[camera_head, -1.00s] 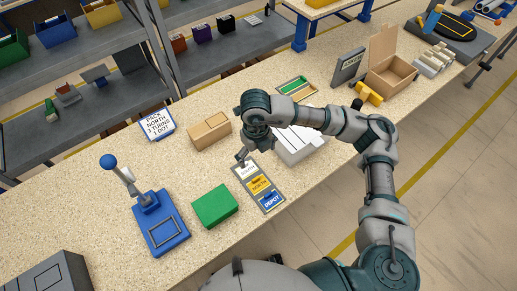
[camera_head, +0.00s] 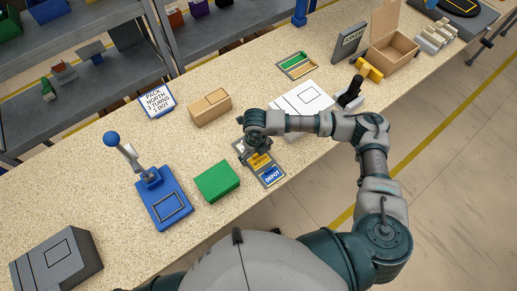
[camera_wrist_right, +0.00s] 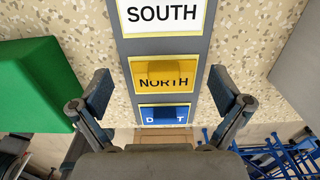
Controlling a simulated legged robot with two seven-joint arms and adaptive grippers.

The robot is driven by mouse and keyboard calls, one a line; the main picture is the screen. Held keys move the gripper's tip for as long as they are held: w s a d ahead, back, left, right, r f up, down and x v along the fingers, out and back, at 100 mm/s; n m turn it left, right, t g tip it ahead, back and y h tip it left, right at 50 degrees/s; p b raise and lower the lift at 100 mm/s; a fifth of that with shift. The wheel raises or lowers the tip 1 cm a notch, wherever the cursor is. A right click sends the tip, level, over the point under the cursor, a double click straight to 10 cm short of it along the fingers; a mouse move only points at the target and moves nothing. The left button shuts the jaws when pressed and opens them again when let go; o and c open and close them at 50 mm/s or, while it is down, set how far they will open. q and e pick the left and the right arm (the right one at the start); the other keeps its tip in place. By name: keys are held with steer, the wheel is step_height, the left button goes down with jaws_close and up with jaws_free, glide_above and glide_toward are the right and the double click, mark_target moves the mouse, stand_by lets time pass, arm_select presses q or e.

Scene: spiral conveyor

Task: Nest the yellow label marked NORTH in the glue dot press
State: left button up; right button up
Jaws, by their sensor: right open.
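The yellow NORTH label (camera_wrist_right: 165,77) lies on a grey label strip (camera_wrist_right: 180,48) between the white SOUTH label (camera_wrist_right: 163,15) and the blue label (camera_wrist_right: 165,114), which reads DEPOT in the head view (camera_head: 272,175). My right gripper (camera_wrist_right: 165,92) is open and empty, its fingers on either side of the strip, above the NORTH label. In the head view my right gripper (camera_head: 256,155) partly covers the strip and the labels. The blue glue dot press (camera_head: 165,205) stands to the left, its ball-topped lever raised and its outlined bed empty. My left gripper is not in view.
A green block (camera_head: 217,181) sits between the press and the strip. A cardboard box (camera_head: 210,107), a sign card (camera_head: 157,102) and a white box (camera_head: 304,103) stand behind. A grey box (camera_head: 57,262) is at the front left.

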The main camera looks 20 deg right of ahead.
mark_target(256, 155)
steer(key=shift+a, duration=0.1)
steer(key=shift+c, duration=0.8)
steer(key=shift+d+f, duration=0.1)
steer(key=shift+d, duration=0.5)
steer(key=c, duration=1.2)
steer(key=shift+s, duration=0.1)
jaws_close()
steer(key=shift+o, duration=2.4)
jaws_free()
steer(key=shift+a, duration=0.2)
steer(key=shift+o, duration=0.7)
steer(key=shift+a, duration=0.1)
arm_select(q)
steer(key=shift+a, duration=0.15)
arm_select(e)
step_height(256, 155, up, 12)
steer(key=shift+a, duration=0.15)
steer(key=shift+w+f, duration=0.1)
steer(key=shift+w, duration=0.1)
